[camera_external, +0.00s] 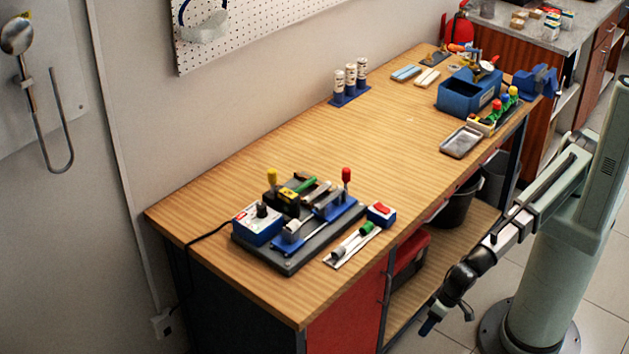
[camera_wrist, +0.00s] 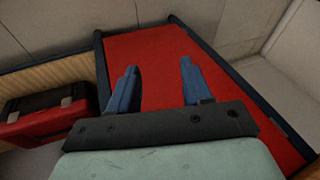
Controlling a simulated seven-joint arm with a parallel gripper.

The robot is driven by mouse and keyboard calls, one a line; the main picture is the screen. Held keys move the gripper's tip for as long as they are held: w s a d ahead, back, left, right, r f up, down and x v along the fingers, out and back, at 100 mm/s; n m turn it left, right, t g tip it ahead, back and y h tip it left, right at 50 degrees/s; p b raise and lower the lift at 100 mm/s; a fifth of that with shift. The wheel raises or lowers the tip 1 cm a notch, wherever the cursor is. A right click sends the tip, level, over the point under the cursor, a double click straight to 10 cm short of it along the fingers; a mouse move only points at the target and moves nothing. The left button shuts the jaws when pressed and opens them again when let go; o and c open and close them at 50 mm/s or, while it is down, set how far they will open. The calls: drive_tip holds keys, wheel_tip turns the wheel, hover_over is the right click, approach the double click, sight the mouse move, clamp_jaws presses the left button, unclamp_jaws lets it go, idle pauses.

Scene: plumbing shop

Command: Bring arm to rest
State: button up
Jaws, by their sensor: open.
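My gripper (camera_external: 430,325) hangs low in front of the workbench in the external view, below the bench top and beside the shelf opening. Its fingers point downward. In the wrist view its two blue fingers (camera_wrist: 158,88) stand wide apart with nothing between them. The red cabinet door (camera_wrist: 165,60) of the bench lies beyond the fingers. My gripper appears apart from the bench; the exact gap cannot be told.
The workbench (camera_external: 300,150) holds a dark tool board (camera_external: 290,265), a metal tray (camera_external: 461,142) and a blue toolbox (camera_external: 468,93). A red case (camera_wrist: 48,112) sits on the lower shelf. A black bin (camera_external: 455,208) stands under the bench. Floor is clear around my base.

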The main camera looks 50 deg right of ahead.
drive_tip(key=w+d+f+n+g+h, duration=0.15)
drive_tip(key=w+d+f, duration=0.5)
drive_tip(key=d, duration=0.65)
drive_tip(key=w+d+f+n+g+h, duration=0.1)
drive_tip(key=w+d+f+g+h, duration=0.15)
drive_tip(key=w+d+f, duration=0.75)
drive_tip(key=w+d+f+n+g+h, duration=0.1)
drive_tip(key=w+d+f+h, duration=0.2)
drive_tip(key=d, duration=1.4)
drive_tip(key=s+d+f+n+g+y, duration=0.1)
drive_tip(key=s+d+f+g, duration=0.25)
drive_tip(key=d, duration=0.65)
drive_tip(key=s+d+f+n+g+y, duration=0.1)
drive_tip(key=s+d+f+n+g, duration=0.2)
drive_tip(key=d, duration=0.7)
drive_tip(key=s+d+r+m+t+y, duration=0.1)
drive_tip(key=s+d+r+m+t, duration=0.1)
drive_tip(key=s+d+m, duration=0.6)
drive_tip(key=shift+s+r+m, duration=0.55)
drive_tip(key=shift+s+r, duration=0.15)
drive_tip(key=shift+s, duration=0.05)
